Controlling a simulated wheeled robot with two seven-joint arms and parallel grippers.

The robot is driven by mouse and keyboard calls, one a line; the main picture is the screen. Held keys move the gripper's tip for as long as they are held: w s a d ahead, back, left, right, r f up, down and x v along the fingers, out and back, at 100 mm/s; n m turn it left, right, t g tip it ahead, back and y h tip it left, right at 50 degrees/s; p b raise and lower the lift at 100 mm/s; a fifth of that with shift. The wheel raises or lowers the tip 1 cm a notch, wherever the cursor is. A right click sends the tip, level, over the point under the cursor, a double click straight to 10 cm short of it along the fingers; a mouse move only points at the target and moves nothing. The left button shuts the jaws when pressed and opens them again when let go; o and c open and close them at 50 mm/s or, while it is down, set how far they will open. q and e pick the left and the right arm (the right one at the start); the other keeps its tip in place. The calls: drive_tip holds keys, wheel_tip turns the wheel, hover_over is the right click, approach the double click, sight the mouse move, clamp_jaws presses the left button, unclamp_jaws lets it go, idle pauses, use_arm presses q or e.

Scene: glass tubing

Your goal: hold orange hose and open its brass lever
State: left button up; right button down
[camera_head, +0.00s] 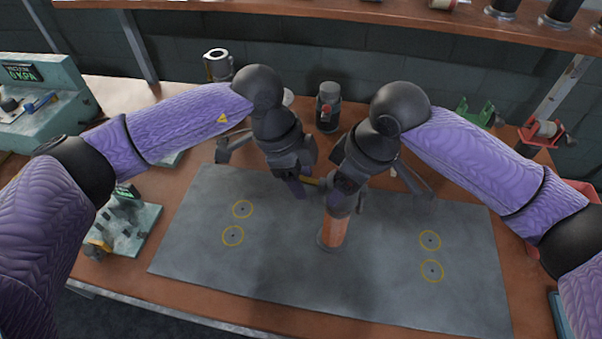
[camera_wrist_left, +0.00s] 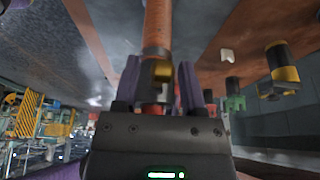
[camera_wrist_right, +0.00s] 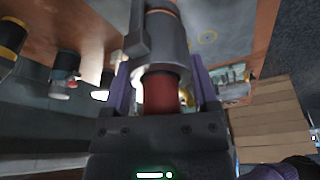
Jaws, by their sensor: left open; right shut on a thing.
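The orange hose (camera_head: 333,232) stands upright near the middle of the grey mat, its upper part hidden by my grippers. My right gripper (camera_head: 343,203) is shut on it; in the right wrist view a reddish section (camera_wrist_right: 161,95) lies between the fingers, below a grey collar (camera_wrist_right: 165,40). A small brass lever (camera_head: 312,181) shows between the two grippers. My left gripper (camera_head: 300,188) is open beside the hose. In the left wrist view the brass lever (camera_wrist_left: 163,71) lies between its spread fingers, in front of the orange hose (camera_wrist_left: 157,25). Contact with the lever cannot be told.
The grey mat (camera_head: 200,262) has yellow-ringed holes on both sides and is otherwise clear. A grey-black fitting (camera_head: 328,108) stands behind the grippers. A device (camera_head: 125,222) sits at left, a gauge box (camera_head: 45,95) at far left, and green (camera_head: 478,115) and red (camera_head: 540,135) holders at right.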

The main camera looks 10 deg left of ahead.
use_arm(q)
drive_tip(key=v, duration=1.2)
use_arm(e)
unclamp_jaws()
